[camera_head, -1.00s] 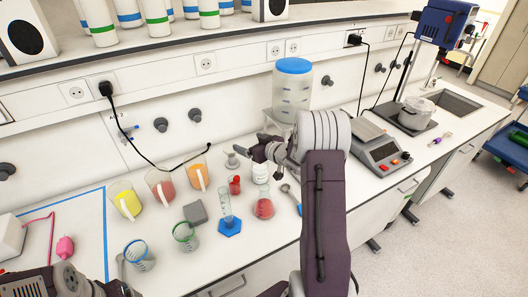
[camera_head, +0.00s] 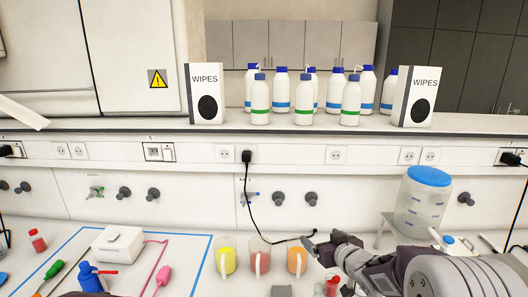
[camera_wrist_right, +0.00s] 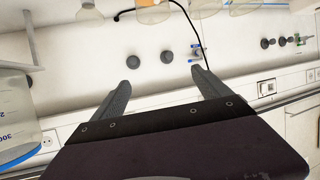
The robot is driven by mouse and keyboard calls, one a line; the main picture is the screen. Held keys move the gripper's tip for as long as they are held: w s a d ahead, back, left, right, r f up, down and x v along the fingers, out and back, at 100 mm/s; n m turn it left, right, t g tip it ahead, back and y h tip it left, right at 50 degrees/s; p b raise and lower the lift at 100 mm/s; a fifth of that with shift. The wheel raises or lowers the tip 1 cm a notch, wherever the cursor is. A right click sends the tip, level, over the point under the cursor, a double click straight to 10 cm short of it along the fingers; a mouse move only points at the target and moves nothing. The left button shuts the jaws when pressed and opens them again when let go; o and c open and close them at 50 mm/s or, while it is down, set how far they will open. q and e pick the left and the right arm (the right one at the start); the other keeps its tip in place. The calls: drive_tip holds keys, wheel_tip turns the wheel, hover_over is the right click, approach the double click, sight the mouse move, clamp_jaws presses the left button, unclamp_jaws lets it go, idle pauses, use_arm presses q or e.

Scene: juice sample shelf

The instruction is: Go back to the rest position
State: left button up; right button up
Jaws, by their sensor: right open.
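My right gripper (camera_head: 326,243) is at the lower right in the head view, in front of the lab wall and above the bench. In the right wrist view, my right gripper (camera_wrist_right: 165,60) has its two fingers spread wide with nothing between them. It points at the wall, clear of the bench items. My left gripper does not show.
Mugs of yellow (camera_head: 225,257), red (camera_head: 259,259) and orange (camera_head: 297,259) liquid stand left of my right gripper. A large blue-lidded container (camera_head: 421,207) stands right of it. A white device (camera_head: 118,246) sits at left. The shelf (camera_head: 290,123) holds bottles and wipes boxes (camera_head: 207,94).

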sight(323, 292)
drive_tip(key=s+f+g, duration=0.1)
drive_tip(key=s+f, duration=0.1)
drive_tip(key=s, duration=0.1)
drive_tip(key=s+a+f+m+g+h, duration=0.1)
drive_tip(key=s+f+g, duration=0.1)
drive_tip(key=s, duration=0.2)
drive_tip(key=s+f+m+g+h, duration=0.1)
drive_tip(key=s+f, duration=0.1)
drive_tip(key=s, duration=0.2)
drive_tip(key=shift+s+a+f, duration=0.1)
drive_tip(key=shift+a+f, duration=0.05)
drive_tip(key=shift+a, duration=0.05)
drive_tip(key=s+f+g, duration=0.4)
drive_tip(key=s, duration=0.5)
drive_tip(key=s+f+m+g, duration=0.1)
drive_tip(key=s+f+g, duration=0.3)
drive_tip(key=s, duration=0.4)
drive_tip(key=shift+s+d+f+h, duration=0.15)
drive_tip(key=shift+s+d+h, duration=0.15)
drive_tip(key=shift+s, duration=0.1)
drive_tip(key=shift+d, duration=0.1)
